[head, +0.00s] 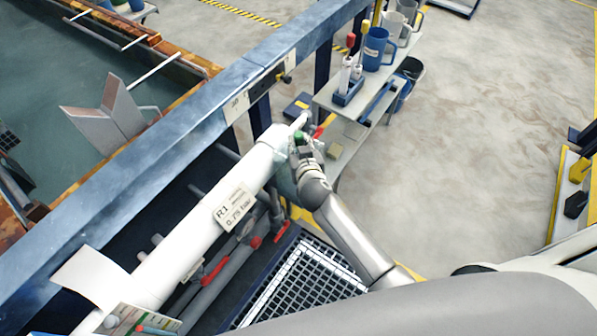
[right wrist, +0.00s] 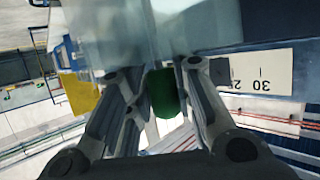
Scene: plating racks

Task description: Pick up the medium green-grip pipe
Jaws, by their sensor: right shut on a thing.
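The green grip (head: 299,136) shows as a small green spot at my right gripper (head: 297,145) in the head view, beside the end of the large white tube. In the right wrist view the green grip (right wrist: 162,92) sits between the two fingers of my right gripper (right wrist: 160,75), which is shut on it. A pale, translucent surface lies just beyond the fingertips. The rest of the pipe is mostly hidden, and its size cannot be told. My left gripper is in neither view.
A shelf cart (head: 340,115) with mugs (head: 375,50) and bottles stands beyond my gripper. Open floor is at right.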

